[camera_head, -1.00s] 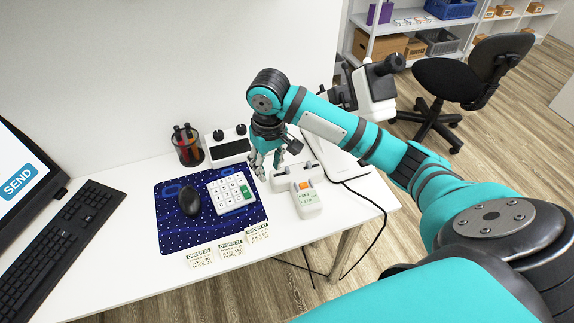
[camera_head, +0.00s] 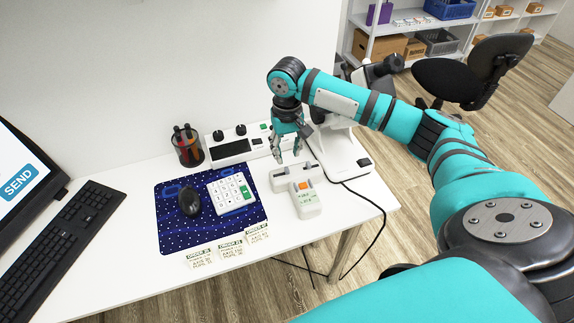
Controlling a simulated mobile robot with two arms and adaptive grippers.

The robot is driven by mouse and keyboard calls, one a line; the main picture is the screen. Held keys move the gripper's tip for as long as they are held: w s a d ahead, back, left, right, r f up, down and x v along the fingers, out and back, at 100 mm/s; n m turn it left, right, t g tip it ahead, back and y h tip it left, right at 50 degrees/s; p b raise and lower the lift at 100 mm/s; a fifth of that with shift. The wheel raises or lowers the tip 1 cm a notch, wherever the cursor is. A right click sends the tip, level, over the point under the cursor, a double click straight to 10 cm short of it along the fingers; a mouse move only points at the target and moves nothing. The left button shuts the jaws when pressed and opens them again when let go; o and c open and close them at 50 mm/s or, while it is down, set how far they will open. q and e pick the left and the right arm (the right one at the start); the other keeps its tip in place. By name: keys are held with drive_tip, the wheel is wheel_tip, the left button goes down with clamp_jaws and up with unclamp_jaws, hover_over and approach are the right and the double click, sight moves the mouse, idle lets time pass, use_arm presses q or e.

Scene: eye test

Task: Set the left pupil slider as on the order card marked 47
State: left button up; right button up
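Three order cards lie along the front edge of the table. The rightmost card (camera_head: 257,235) seems to be marked 47; its smaller print is too fine to read surely. A low white block (camera_head: 287,183) with upright parts on top stands right of the keypad; I cannot tell whether it holds the left pupil slider. My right gripper (camera_head: 288,157) points down above and behind this block. Its fingers are apart with nothing visible between them. My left gripper is out of view.
A white handheld unit (camera_head: 307,204) with an orange button touches or nearly touches the block. A knobbed box (camera_head: 232,149), pen cup (camera_head: 187,146), keypad (camera_head: 229,191) and mouse (camera_head: 190,202) are to the left. A white microscope-like instrument (camera_head: 338,158) stands to the right.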

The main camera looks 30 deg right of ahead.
sight(287, 168)
wheel_tip(287, 168, down, 7)
drive_tip(key=shift+r, duration=0.2)
clamp_jaws()
idle(0.5)
